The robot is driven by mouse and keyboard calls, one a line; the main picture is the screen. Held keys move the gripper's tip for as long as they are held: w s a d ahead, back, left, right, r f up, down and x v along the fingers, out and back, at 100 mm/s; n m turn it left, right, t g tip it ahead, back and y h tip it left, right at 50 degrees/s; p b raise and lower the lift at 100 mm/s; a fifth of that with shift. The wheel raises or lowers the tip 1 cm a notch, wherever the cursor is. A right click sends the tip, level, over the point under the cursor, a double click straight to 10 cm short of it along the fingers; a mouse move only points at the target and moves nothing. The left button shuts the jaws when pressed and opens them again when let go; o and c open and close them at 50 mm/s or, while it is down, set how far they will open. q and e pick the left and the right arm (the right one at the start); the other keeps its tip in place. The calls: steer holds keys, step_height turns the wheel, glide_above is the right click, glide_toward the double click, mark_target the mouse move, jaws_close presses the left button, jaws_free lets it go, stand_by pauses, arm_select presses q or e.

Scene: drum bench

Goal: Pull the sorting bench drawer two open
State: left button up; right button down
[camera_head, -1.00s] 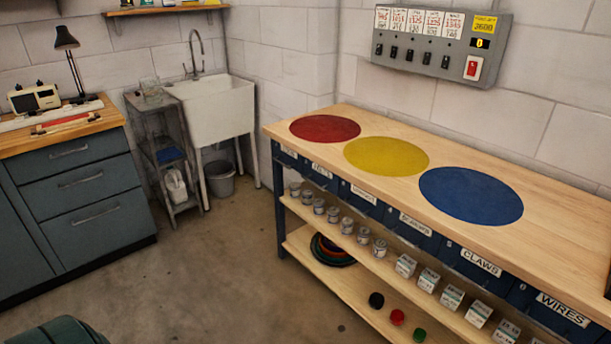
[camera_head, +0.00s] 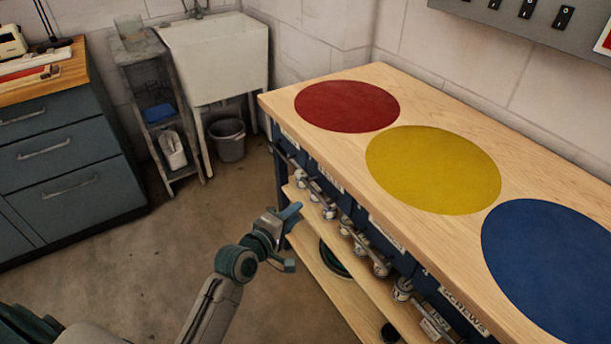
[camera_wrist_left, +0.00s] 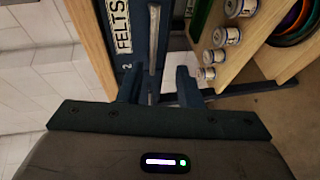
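The sorting bench (camera_head: 420,108) has a row of blue drawers under its wooden top. Drawer two (camera_wrist_left: 115,50) shows close up in the left wrist view, with a FELTS label and a small 2. Its silver bar handle (camera_wrist_left: 153,45) runs up the picture between my fingers. The drawer looks shut; its label (camera_head: 328,179) is small in the head view. My left gripper (camera_head: 288,238) is open and empty in front of the bench's drawer side. In the wrist view its fingers (camera_wrist_left: 159,86) stand apart on either side of the handle's line; contact cannot be told. My right gripper is not in view.
Below the drawers, a shelf (camera_head: 312,205) holds several small tins, and a lower shelf (camera_head: 325,285) holds coiled items. A grey bucket (camera_head: 228,140) stands under the sink. Grey cabinets (camera_head: 70,165) stand at left. The floor (camera_head: 130,265) between is clear.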

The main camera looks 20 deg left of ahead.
mark_target(315, 192)
arm_select(q)
steer(key=x, duration=0.7)
steer(key=r+x, duration=0.1)
steer(key=x, duration=0.2)
steer(key=shift+w, duration=0.3)
steer(key=shift+d, duration=0.1)
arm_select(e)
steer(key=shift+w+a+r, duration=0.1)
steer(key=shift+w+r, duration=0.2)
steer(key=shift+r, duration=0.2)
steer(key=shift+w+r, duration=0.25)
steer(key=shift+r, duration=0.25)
arm_select(q)
steer(key=c, duration=0.6)
jaws_close()
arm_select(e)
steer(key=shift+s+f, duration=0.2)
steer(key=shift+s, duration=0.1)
